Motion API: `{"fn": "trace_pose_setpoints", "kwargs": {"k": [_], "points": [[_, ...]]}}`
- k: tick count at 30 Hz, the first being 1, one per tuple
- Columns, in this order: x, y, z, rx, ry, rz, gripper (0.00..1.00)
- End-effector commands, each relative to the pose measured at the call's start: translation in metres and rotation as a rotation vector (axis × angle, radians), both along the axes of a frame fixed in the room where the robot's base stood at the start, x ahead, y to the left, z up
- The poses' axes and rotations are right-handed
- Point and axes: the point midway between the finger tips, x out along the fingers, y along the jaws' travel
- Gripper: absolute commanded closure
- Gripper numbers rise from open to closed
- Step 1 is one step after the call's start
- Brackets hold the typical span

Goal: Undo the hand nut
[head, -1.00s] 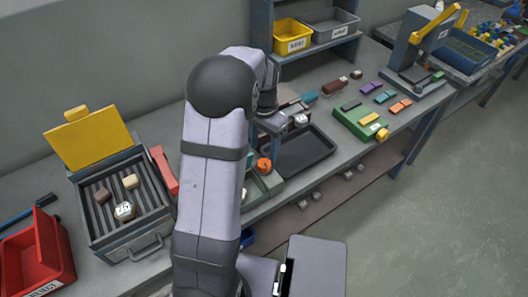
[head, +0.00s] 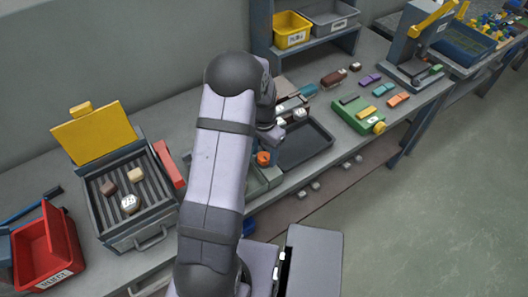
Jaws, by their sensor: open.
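An orange knob (head: 263,158), which looks like the hand nut, sits on a fixture beside the left edge of the black tray. Its fixture is largely hidden behind my arm, so I cannot tell how far the nut is screwed on. My gripper (head: 270,134) is a dark shape just above and behind the orange knob. It is open, and its fingertips are mostly hidden by my own arm. I cannot see contact between it and the knob.
A black tray (head: 308,148) lies right of the knob. A green fixture with a yellow knob (head: 379,127) stands farther right. A grill box (head: 106,217) with a raised yellow lid and a red bin (head: 70,255) stand left. A shelf (head: 262,30) stands behind.

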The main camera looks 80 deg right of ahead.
Motion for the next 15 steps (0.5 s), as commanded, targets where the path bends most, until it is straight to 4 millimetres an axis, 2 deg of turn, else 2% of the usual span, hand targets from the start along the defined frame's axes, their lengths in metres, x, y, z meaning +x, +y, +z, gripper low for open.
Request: {"fn": "trace_pose_setpoints", "kwargs": {"k": [11,15], "points": [[0.0,-0.0004,-0.0048,-0.002,0.0,0.0,0.47],[0.0,-0.0004,-0.0047,-0.002,0.0,0.0,0.78]]}}
